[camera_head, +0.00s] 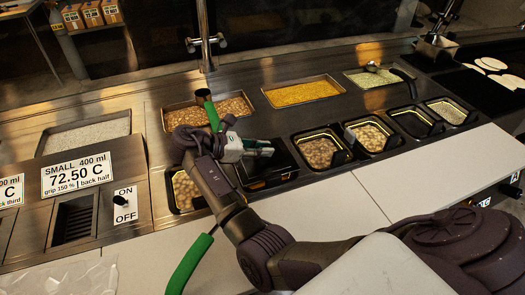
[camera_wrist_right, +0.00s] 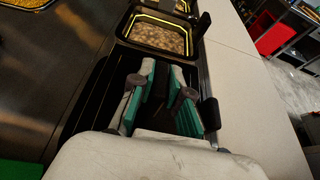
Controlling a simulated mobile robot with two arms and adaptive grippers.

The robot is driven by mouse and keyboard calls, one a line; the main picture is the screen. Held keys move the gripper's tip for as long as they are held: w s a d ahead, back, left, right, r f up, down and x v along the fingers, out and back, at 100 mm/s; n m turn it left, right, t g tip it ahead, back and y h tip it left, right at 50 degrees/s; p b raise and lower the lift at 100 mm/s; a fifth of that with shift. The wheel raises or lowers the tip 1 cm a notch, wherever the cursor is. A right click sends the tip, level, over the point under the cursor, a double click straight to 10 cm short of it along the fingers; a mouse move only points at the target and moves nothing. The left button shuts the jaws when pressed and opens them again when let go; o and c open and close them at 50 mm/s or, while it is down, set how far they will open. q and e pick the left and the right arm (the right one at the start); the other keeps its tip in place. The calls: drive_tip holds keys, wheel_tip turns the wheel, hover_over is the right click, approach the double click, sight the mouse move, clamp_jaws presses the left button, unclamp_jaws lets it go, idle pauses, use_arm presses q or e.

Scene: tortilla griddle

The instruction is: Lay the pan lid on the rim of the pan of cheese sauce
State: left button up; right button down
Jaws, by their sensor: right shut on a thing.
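My right gripper (camera_head: 268,150) is shut over the row of small black-rimmed pans, and its green fingers (camera_wrist_right: 145,95) show in the wrist view. Its jaws are on the dark pan lid (camera_head: 262,174), whose grip is mostly hidden between the fingers. The lid is over or in the slot left of a pan of tan lumpy food (camera_head: 318,152); that pan also shows in the wrist view (camera_wrist_right: 158,38). I cannot tell whether the lid touches a rim. No pan is clearly recognisable as cheese sauce; any pan under the lid is hidden. My left gripper is not in view.
Behind stand trays of brown food (camera_head: 238,105), yellow food (camera_head: 302,93) and green food (camera_head: 378,76). Another tan-filled pan (camera_head: 184,190) is left of the lid. More pans (camera_head: 372,132) continue right. A pale counter (camera_head: 345,200) runs in front. A control panel (camera_head: 123,203) is left.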

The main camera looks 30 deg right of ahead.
drive_tip(key=shift+f, duration=0.6)
drive_tip(key=c, duration=1.1)
unclamp_jaws()
drive_tip(key=shift+f, duration=0.15)
drive_tip(key=shift+c, duration=0.2)
